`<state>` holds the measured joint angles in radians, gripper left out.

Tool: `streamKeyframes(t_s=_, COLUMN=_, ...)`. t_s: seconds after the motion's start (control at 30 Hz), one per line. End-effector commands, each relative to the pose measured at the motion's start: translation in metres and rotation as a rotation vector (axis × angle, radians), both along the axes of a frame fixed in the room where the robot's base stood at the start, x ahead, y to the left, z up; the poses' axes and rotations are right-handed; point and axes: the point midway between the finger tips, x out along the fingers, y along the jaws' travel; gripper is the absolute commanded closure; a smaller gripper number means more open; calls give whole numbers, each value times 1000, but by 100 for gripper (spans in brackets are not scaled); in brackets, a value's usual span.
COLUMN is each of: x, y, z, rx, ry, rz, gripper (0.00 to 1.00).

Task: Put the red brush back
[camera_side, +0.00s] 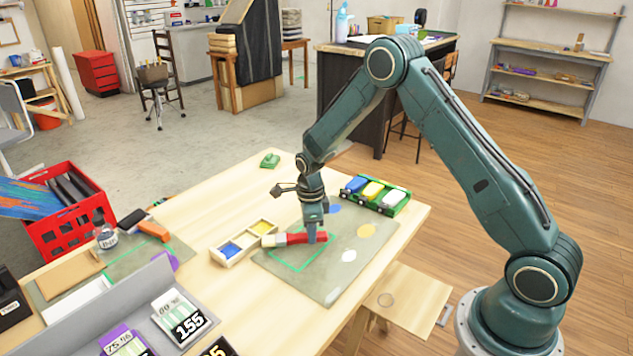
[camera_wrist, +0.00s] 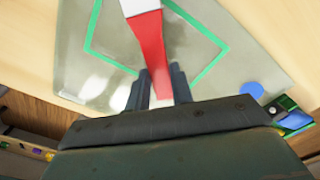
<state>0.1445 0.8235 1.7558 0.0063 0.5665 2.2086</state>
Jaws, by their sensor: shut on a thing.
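The red brush (camera_side: 296,239) lies level over the grey mat (camera_side: 378,246) in the side view, its pale head pointing left. My gripper (camera_side: 311,237) points down and is shut on the red handle. In the wrist view the brush (camera_wrist: 149,45) runs away from between my two dark fingers (camera_wrist: 162,78), its white part at the top edge. A green outlined shape (camera_wrist: 207,68) is on the mat below, and the brush crosses over it. I cannot tell whether the brush touches the mat.
A wooden tray (camera_side: 218,256) with blue and yellow compartments stands close by the brush head. The mat's front right is clear.

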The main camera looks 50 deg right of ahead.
Motion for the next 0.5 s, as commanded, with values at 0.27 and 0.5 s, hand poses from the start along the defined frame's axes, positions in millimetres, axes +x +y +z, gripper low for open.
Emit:
streamKeyframes(t_s=0.27, x=0, y=0, z=-8, rx=-1, ry=-1, rz=0, gripper=100)
streamKeyframes(t_s=0.5, x=0, y=0, z=-8, rx=0, ry=-1, rz=0, gripper=100)
